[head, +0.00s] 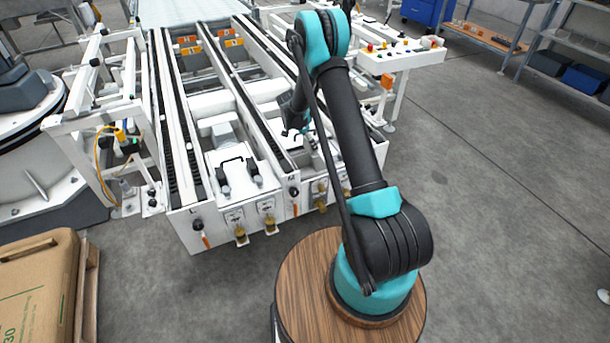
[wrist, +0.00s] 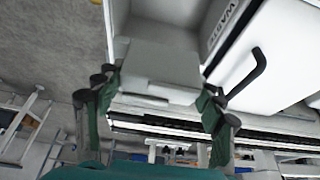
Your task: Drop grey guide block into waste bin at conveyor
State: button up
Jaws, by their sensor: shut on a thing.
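In the wrist view, my gripper (wrist: 158,102) has a finger on each side of the pale grey guide block (wrist: 158,68) and is shut on it. The block appears as a boxy shape with a flat face toward the camera. Just beyond it is a white-grey waste bin (wrist: 222,28) with partly visible "WASTE" lettering on its side. The block overlaps the bin's grey inside in this view; I cannot tell its height above the bin. In the head view, my arm reaches over the conveyor, and its dark end (head: 293,122) shows only in part; the block cannot be made out there.
The white conveyor (head: 190,222) has dark rails. A black handle (wrist: 247,72) sits on a white surface beside the bin. A control panel (head: 402,55) stands to the right, a cardboard box (head: 38,290) at lower left.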

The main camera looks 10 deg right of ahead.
jog(key=shift+f, duration=1.7)
jog(key=o, duration=1.3)
jog(key=shift+c, duration=0.2)
jog(key=shift+r, duration=0.1)
jog(key=v, duration=1.1)
jog(key=shift+a+r, duration=0.2)
jog(key=shift+r, duration=0.15)
jog(key=shift+s, duration=0.1)
